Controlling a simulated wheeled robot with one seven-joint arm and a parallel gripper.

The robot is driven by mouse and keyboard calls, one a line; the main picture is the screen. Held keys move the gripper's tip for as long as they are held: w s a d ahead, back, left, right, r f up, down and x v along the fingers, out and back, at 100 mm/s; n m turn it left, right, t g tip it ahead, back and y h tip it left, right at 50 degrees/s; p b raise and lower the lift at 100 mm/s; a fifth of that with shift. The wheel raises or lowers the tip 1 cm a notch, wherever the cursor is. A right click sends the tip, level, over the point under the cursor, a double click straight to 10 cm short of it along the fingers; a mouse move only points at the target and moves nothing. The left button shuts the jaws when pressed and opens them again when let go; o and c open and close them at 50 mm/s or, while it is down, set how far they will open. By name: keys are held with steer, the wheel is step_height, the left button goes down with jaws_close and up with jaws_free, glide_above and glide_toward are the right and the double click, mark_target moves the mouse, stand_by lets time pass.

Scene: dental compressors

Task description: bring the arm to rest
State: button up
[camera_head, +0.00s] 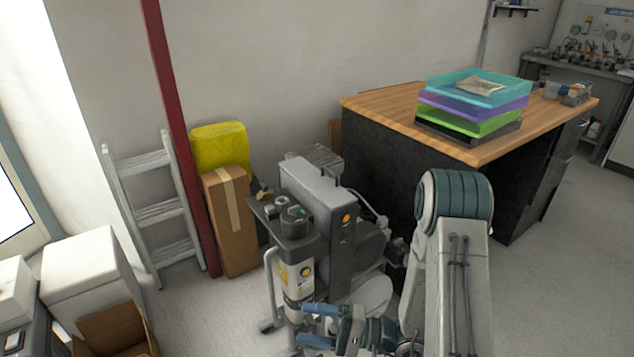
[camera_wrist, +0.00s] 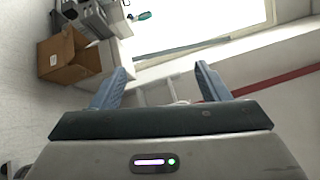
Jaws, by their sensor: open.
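My gripper (camera_head: 318,325) is low in the head view, in front of the grey dental compressor (camera_head: 325,200). Its blue fingers point left and look empty. In the wrist view, my gripper (camera_wrist: 158,85) has its two fingers spread apart with nothing between them. My arm comes down from the right of the head view, bent at a teal-banded joint. The lower part of the compressor is partly hidden behind my gripper and arm.
A wooden-topped desk (camera_head: 385,102) with stacked coloured trays (camera_head: 470,105) stands behind my arm. A ladder (camera_head: 155,210), a red post (camera_head: 180,130) and a tall cardboard box (camera_head: 230,220) stand left. An open cardboard box (camera_head: 112,330) is at lower left, also in the wrist view (camera_wrist: 68,58).

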steer(key=s+d+r+n+g+h+p, duration=0.1)
steer(key=s+r+n+g+h+p, duration=0.3)
steer(key=r, duration=0.4)
steer(key=s+d+r+n+g+h+p, duration=0.1)
steer(key=s+d+r+g+h+p, duration=0.1)
steer(key=s+r+g+h+p, duration=0.45)
steer(key=d+r+t+h+p, duration=0.3)
steer(key=d+r+t+h, duration=0.1)
steer(key=r, duration=0.5)
steer(key=d+r+m+t+h+p, duration=0.1)
steer(key=d+r+t+h+p, duration=0.2)
steer(key=d+r+t, duration=0.4)
step_height(320, 180, up, 3)
steer(key=shift+w+d+r+h, duration=0.1)
steer(key=shift+w+d+h, duration=0.25)
steer(key=shift+d+h, duration=0.5)
